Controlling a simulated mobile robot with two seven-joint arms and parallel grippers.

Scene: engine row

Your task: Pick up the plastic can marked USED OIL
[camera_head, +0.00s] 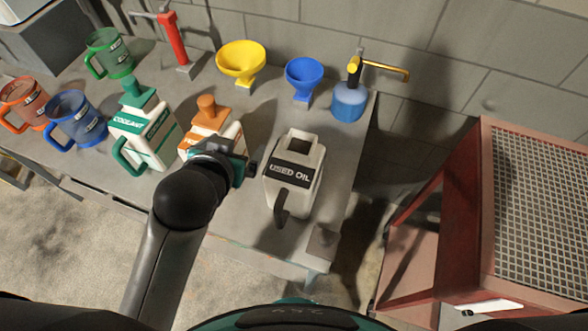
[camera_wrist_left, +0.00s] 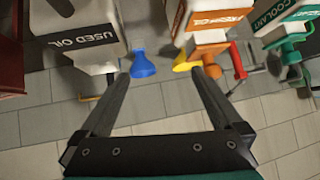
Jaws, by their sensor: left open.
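The white plastic can marked USED OIL (camera_head: 307,190) stands upright near the right end of the grey bench. It has a black label, an open square top and a dark handle at the front. It also shows in the left wrist view (camera_wrist_left: 88,22) at the upper left, upside down. My left gripper (camera_head: 248,168) is just left of the can, between it and the orange-capped can, and looks empty. In the left wrist view its two fingers (camera_wrist_left: 157,76) are spread apart, with the left finger nearer the USED OIL can. My right gripper is not in view.
The orange-capped can (camera_head: 208,108) is close behind my left gripper, with the green COOLANT can (camera_head: 152,138) further left. Yellow (camera_head: 241,60) and blue (camera_head: 304,74) funnels and a blue pump bottle (camera_head: 349,102) stand along the back. A red mesh-topped frame (camera_head: 482,190) is at right.

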